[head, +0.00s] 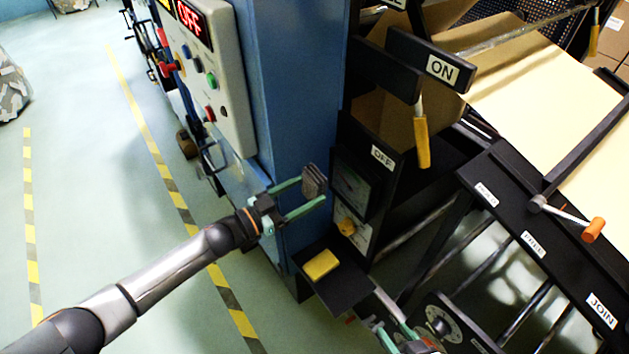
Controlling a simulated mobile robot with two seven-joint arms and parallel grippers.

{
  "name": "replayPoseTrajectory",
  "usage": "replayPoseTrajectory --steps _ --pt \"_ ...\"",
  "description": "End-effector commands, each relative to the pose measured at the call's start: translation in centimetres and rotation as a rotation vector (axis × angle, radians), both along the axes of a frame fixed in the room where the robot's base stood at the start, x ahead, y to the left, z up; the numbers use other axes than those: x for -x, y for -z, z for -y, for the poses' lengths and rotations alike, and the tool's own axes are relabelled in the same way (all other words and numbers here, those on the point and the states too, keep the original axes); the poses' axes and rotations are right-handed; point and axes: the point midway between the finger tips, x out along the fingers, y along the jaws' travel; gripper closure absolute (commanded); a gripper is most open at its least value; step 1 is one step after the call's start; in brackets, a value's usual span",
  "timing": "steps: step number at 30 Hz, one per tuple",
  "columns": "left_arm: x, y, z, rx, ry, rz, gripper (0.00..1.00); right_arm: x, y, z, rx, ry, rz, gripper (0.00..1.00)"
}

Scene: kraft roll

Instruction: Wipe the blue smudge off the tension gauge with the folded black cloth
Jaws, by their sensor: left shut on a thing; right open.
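The tension gauge (351,184) is set in a black panel on the side of the blue column; its dial is small and dim. I cannot make out the blue smudge clearly. My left gripper (316,188) is just left of the gauge, its green fingers pointing at the panel. It is shut on the dark folded cloth (314,178), which shows at the fingertips. The cloth is close to the gauge's left edge; I cannot tell whether it touches. My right gripper (402,338) is at the bottom edge, partly cut off, open and apart from the gauge.
A yellow sponge (321,265) lies on a small black shelf (343,288) below the gauge. A lever with a yellow handle (422,142) hangs to the right. The blue column (295,90) stands behind my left gripper.

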Motion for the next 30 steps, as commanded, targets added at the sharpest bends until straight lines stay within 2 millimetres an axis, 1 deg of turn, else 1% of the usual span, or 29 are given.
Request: replayPoseTrajectory --steps 1,4,15,25,30 --pt "0.2 -0.2 -0.4 0.0 -0.001 0.0 0.71 0.0 -0.4 0.0 0.0 0.0 0.0 0.5" --pt "0.5 -0.1 -0.7 0.001 -0.001 0.0 0.71 0.0 -0.5 0.0 0.0 0.0 0.0 0.5" --pt "0.6 -0.1 -0.9 0.001 -0.001 0.0 0.71 0.0 -0.6 0.0 0.0 0.0 0.0 0.5" --pt "2.1 -0.1 -3.0 0.0 -0.001 -0.001 0.71 0.0 -1.8 0.0 0.0 0.0 0.0 0.5" --pt "2.3 0.0 -3.2 0.002 0.0 0.0 0.71 0.0 -1.8 0.0 0.0 0.0 0.0 0.5"
